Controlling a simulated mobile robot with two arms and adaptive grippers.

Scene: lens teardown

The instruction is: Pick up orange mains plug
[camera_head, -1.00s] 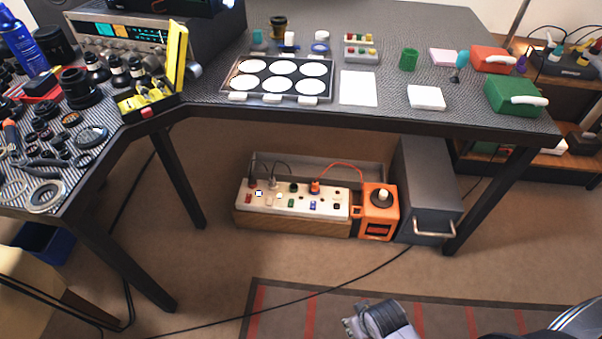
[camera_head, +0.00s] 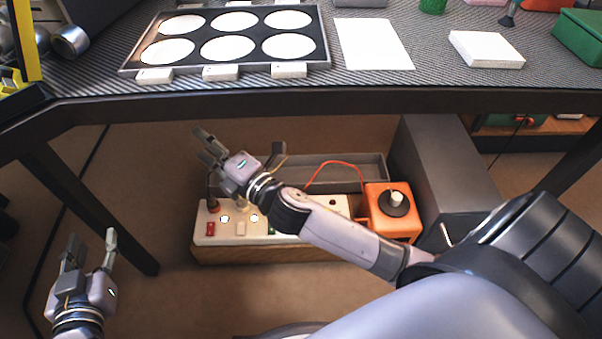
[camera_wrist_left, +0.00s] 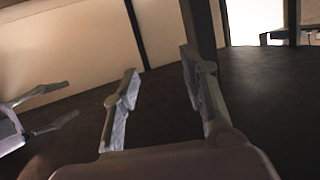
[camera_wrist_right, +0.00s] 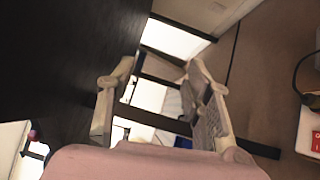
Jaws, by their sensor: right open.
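The orange mains plug is not visible now; my right arm covers the middle of the white socket strip (camera_head: 209,240). Its orange-red cord (camera_head: 338,163) arcs up from behind the arm. My right gripper (camera_head: 240,142) is open and empty, above the strip's left end, under the table edge. The right wrist view (camera_wrist_right: 162,68) shows its fingers apart, with part of the strip (camera_wrist_right: 308,135) at the right edge. My left gripper (camera_head: 92,243) is open and empty at lower left, away from the strip; its fingers are apart in the left wrist view (camera_wrist_left: 158,65).
An orange box with a dial (camera_head: 393,227) stands at the strip's right end, beside a dark grey case (camera_head: 445,165). A grey tray (camera_head: 372,172) lies behind the strip. The table edge (camera_head: 300,102) overhangs, with a table leg (camera_head: 90,215) at left.

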